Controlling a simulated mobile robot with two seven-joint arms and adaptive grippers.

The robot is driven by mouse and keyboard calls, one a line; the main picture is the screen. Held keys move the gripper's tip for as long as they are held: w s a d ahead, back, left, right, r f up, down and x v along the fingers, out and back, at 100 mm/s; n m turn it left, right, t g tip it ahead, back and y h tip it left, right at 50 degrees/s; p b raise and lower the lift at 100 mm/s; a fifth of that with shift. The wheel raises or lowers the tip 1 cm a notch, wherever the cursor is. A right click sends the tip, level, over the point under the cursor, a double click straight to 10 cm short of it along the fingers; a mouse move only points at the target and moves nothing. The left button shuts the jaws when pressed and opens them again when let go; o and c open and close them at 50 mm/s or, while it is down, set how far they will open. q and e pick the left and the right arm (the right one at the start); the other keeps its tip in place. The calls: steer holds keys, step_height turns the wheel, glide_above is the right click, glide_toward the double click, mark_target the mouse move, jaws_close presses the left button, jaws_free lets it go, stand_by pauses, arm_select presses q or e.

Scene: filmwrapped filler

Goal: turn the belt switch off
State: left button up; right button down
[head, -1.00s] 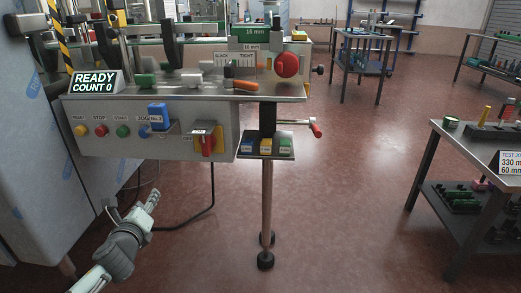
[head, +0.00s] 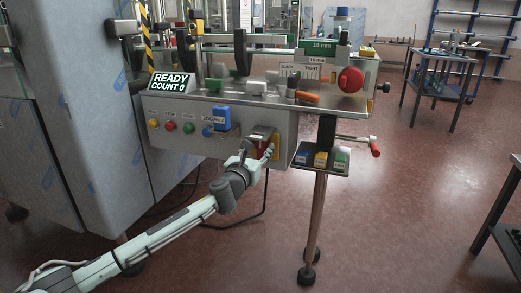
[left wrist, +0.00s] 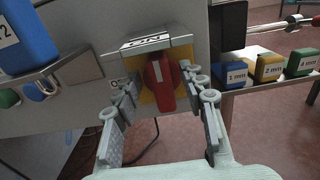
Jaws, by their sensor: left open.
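The belt switch is a red rotary knob on a yellow plate (head: 264,141), on the front of the control panel, partly hidden by my gripper in the head view. In the left wrist view the red knob (left wrist: 160,82) stands roughly upright, its white mark at the top toward the ON label (left wrist: 150,42). Another label, partly hidden, is at its left. My left gripper (left wrist: 162,86) is open, with one finger on each side of the knob; I cannot tell whether they touch it. It also shows in the head view (head: 258,154). My right gripper is not in view.
Yellow, red and green buttons (head: 188,128) and a blue jog box (head: 222,118) sit left of the switch. To its right are coloured blocks (head: 321,159) on a small shelf and a red-handled crank (head: 375,149). A READY COUNT 0 display (head: 172,83) stands above.

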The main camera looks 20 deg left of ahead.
arm_select(q)
steer(key=shift+w, duration=0.2)
steer(key=shift+c, duration=0.4)
jaws_close()
